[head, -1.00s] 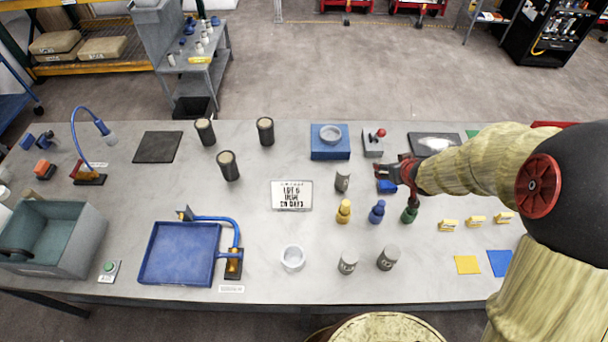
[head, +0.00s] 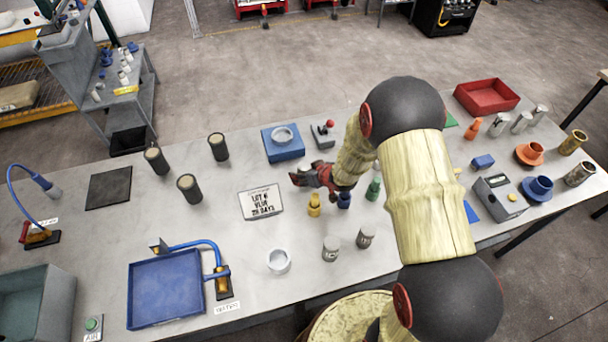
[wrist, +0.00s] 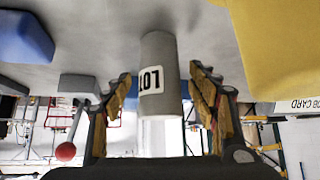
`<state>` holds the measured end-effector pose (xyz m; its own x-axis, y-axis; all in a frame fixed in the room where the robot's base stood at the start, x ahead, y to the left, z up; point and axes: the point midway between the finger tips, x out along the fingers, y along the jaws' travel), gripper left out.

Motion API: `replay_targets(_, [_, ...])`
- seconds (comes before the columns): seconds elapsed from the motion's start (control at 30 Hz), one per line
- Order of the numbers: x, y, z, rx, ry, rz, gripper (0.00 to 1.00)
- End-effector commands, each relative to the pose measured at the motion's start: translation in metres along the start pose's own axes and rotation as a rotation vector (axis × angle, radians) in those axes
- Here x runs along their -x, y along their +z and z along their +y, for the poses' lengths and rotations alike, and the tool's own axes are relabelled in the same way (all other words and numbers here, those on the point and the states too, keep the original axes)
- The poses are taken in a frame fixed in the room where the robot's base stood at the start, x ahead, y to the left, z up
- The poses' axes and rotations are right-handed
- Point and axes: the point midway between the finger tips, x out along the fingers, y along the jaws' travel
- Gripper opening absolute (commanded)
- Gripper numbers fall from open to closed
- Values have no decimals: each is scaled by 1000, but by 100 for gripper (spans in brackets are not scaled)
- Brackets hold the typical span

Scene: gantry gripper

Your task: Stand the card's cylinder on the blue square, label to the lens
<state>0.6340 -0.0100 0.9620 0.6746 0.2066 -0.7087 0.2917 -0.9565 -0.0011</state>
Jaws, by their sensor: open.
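The card (head: 262,202) reads "LOT 6 BLUE 28 DAYS". My gripper (head: 298,179) is low over the table, just right of the card. In the wrist view its fingers (wrist: 159,105) are open on both sides of a grey cylinder (wrist: 158,55), with clear gaps. A white label with dark characters on that cylinder faces the wrist camera; its full text is unclear. In the head view my gripper hides this cylinder. Two other grey labelled cylinders, one left (head: 330,249) and one right (head: 365,237), stand nearer the front. The blue square (head: 471,212) shows partly beside my arm.
A yellow bottle (head: 314,205), blue bottle (head: 344,200) and green bottle (head: 373,189) stand close to my gripper. A white cup (head: 278,261) is in front. The blue box (head: 284,146) and red-knobbed device (head: 323,138) are behind. My arm covers the table's middle right.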

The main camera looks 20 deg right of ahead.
Motion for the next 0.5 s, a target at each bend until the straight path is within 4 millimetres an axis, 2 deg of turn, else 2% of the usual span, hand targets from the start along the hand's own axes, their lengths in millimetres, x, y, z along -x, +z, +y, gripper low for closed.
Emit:
replay_targets(0.1, [-6, -1, 0, 0, 0, 1, 59])
replay_targets(0.3, [-6, -1, 0, 0, 1, 1, 59])
replay_targets(0.5, [-6, -1, 0, 0, 1, 1, 48])
